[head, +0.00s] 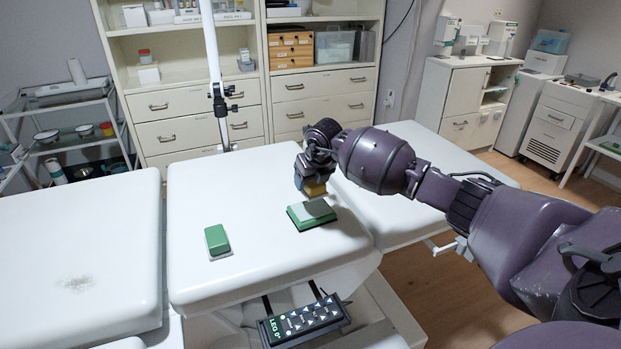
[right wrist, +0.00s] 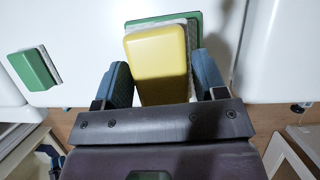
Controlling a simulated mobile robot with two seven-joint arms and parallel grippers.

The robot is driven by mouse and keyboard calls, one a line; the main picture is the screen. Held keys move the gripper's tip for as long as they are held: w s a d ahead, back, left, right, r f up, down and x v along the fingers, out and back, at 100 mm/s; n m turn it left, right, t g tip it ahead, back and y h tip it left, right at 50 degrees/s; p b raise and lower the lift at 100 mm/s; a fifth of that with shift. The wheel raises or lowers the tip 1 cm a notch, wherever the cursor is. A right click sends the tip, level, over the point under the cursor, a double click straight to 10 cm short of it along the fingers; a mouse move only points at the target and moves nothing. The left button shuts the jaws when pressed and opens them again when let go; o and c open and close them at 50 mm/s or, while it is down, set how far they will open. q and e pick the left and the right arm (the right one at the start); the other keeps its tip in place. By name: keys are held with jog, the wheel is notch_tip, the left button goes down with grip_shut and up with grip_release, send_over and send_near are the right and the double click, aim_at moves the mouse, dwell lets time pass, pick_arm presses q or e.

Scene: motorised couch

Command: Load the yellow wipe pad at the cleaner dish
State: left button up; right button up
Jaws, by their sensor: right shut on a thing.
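The yellow wipe pad (head: 315,189) is between the fingers of my right gripper (head: 312,184), which is shut on it. In the right wrist view, the yellow pad (right wrist: 158,62) fills the space between the two blue-grey fingers. The cleaner dish (head: 296,218) is a low green tray with a pale grey top, lying on the middle couch section. The pad is over the back part of the dish; I cannot tell whether it touches. In the right wrist view, the green dish rim (right wrist: 192,15) shows beyond the pad. My left gripper is not in view.
A green block with a white underside (head: 217,239) lies left of the dish. A grey smudge (head: 77,283) marks the left couch section (head: 60,225). A hand control (head: 303,320) hangs at the front edge. A white pole stands behind the couch.

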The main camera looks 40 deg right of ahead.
aim_at(311, 208)
notch_tip(311, 208, down, 4)
jog(key=shift+r+b, duration=0.15)
jog(key=shift+b, duration=0.5)
jog(key=shift+f+b, duration=0.3)
jog(key=shift+f, duration=0.4)
jog(key=shift+f, duration=0.25)
jog(key=shift+f, duration=0.3)
dwell(0.4)
dwell(0.4)
